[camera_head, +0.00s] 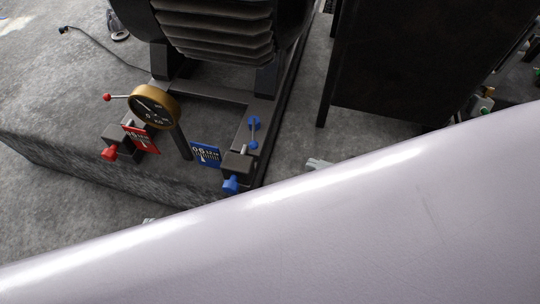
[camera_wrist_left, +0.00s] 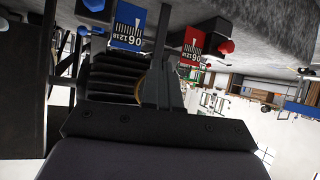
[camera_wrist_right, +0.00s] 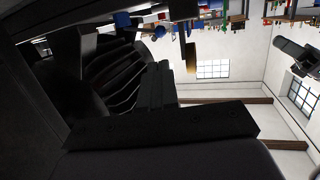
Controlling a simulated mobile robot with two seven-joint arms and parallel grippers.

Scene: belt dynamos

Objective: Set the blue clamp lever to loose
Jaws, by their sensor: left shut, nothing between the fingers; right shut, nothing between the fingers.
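The blue clamp lever (camera_head: 253,131) is a short bar with blue ends on the right rail of the motor base in the head view. In front of it are a blue knob (camera_head: 231,185) and a blue scale plate (camera_head: 205,153). The blue plate also shows in the left wrist view (camera_wrist_left: 128,25). My left gripper (camera_wrist_left: 162,68) is shut and empty, with the blue and red plates beyond its fingers. My right gripper (camera_wrist_right: 160,78) is shut and empty; dark motor fins show beside it. My pale arm covers the lower right of the head view.
A red lever (camera_head: 113,97), red plate (camera_head: 141,139) and red knob (camera_head: 109,153) sit on the left rail. A brass-rimmed gauge (camera_head: 153,106) stands between the rails. The finned motor (camera_head: 215,30) is behind. A dark panel (camera_head: 390,60) stands at the right.

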